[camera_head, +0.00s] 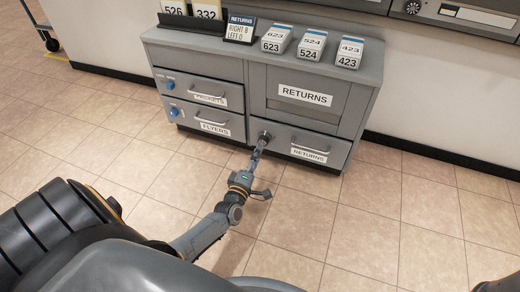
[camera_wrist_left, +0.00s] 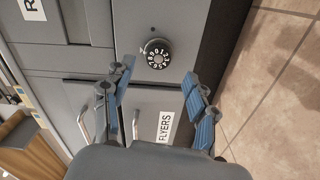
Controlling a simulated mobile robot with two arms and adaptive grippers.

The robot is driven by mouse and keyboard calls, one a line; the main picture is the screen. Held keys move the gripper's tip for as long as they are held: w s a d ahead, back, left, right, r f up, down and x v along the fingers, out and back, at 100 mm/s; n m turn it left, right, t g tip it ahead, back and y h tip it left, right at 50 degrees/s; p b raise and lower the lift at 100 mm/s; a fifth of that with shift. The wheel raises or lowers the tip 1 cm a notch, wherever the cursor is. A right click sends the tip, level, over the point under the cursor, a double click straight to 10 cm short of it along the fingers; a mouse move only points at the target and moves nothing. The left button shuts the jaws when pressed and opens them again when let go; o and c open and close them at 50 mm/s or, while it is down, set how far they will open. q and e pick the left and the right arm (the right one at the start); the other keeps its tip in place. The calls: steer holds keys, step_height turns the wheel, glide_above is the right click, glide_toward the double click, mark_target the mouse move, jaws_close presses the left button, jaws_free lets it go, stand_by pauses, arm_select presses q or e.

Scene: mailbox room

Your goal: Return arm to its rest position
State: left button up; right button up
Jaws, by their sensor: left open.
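My left gripper (camera_head: 263,142) reaches in from the left to the front of the grey cabinet (camera_head: 361,95), near the dark dial at the left of its lower right drawer, labelled RETURNS. In the left wrist view, my left gripper (camera_wrist_left: 157,70) is open, its two blue-padded fingers spread and nothing between them. The black numbered dial (camera_wrist_left: 157,53) shows beyond the fingertips, on the grey drawer front. It looks apart from the fingers. My right gripper is not seen.
Blue knobs (camera_head: 171,112) stick out from the left drawers. Small mail bundles (camera_head: 311,43) stand on the cabinet top. Mailboxes (camera_head: 470,12) line the wall above. A cart (camera_head: 45,35) stands at the far left. The tiled floor (camera_head: 385,215) is clear in front and to the right.

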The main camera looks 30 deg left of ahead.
arm_select(q)
steer(key=shift+v, duration=0.95)
steer(key=shift+r, duration=0.15)
